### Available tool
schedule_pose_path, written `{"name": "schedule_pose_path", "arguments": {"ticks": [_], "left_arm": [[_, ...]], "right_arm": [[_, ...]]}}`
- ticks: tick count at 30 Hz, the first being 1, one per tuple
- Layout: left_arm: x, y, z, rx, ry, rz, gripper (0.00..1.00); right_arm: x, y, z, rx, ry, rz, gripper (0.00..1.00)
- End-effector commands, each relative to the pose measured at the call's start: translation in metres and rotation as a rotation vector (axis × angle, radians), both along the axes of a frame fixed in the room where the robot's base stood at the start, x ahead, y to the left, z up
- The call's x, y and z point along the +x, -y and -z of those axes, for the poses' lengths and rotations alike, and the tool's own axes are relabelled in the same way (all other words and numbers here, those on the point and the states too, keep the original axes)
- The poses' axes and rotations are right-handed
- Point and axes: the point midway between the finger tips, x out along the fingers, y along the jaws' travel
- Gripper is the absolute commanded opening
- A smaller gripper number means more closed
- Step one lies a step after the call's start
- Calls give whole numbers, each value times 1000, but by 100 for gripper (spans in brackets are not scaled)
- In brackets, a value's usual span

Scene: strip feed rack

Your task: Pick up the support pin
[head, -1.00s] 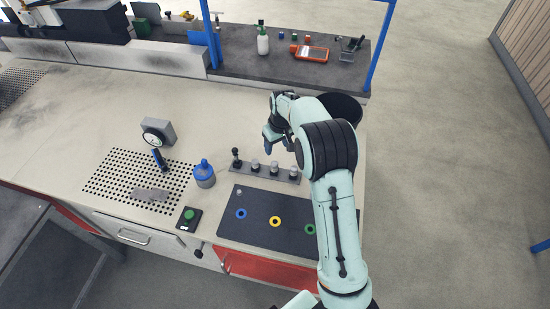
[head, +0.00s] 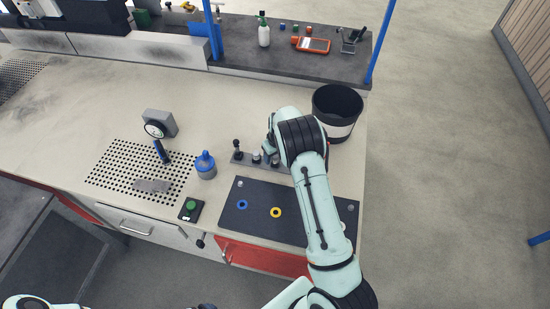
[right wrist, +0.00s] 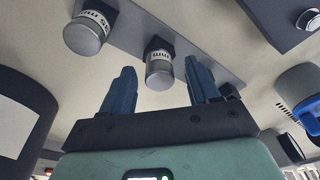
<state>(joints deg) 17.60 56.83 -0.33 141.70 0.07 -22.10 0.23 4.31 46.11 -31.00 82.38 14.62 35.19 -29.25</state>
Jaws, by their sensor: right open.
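A row of short metal pins stands upright on a grey strip rack (head: 245,160) in the head view. One silver pin (head: 257,157) shows beside my right gripper (head: 269,150), whose arm hides the rack's right part. In the right wrist view my right gripper (right wrist: 161,88) is open, its blue fingers apart. A silver support pin with a white "mm" label (right wrist: 160,68) appears between the fingertips, not gripped. A second labelled pin (right wrist: 85,35) is to its left. I cannot tell which label is whose size. My left gripper is not in view.
A black bin with a white band (head: 337,112) is behind the arm. A dark mat (head: 262,225) with coloured rings lies in front. The bench middle is clear.

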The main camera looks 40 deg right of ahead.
Motion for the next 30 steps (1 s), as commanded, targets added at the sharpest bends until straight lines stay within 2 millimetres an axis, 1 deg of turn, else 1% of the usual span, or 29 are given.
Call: {"name": "schedule_pose_path", "arguments": {"ticks": [2,7,8,9,11,12,13,14,23,26,29,30], "left_arm": [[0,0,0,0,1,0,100],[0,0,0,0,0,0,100],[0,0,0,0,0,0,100],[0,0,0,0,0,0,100],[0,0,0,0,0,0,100],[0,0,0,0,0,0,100],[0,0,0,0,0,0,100],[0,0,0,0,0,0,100],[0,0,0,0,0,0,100],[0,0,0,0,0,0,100],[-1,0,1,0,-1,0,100],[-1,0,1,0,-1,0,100]], "right_arm": [[0,0,3,0,0,0,61],[0,0,4,0,0,0,61],[0,0,4,0,0,1,57],[0,0,4,0,0,1,44],[0,0,4,0,0,1,25],[0,0,4,0,0,1,12],[0,0,4,0,0,1,2],[0,0,4,0,0,1,0],[1,0,1,0,2,0,0],[1,1,-4,-1,4,0,0],[1,1,-14,-1,5,1,0],[2,0,-20,-1,6,1,0]]}}
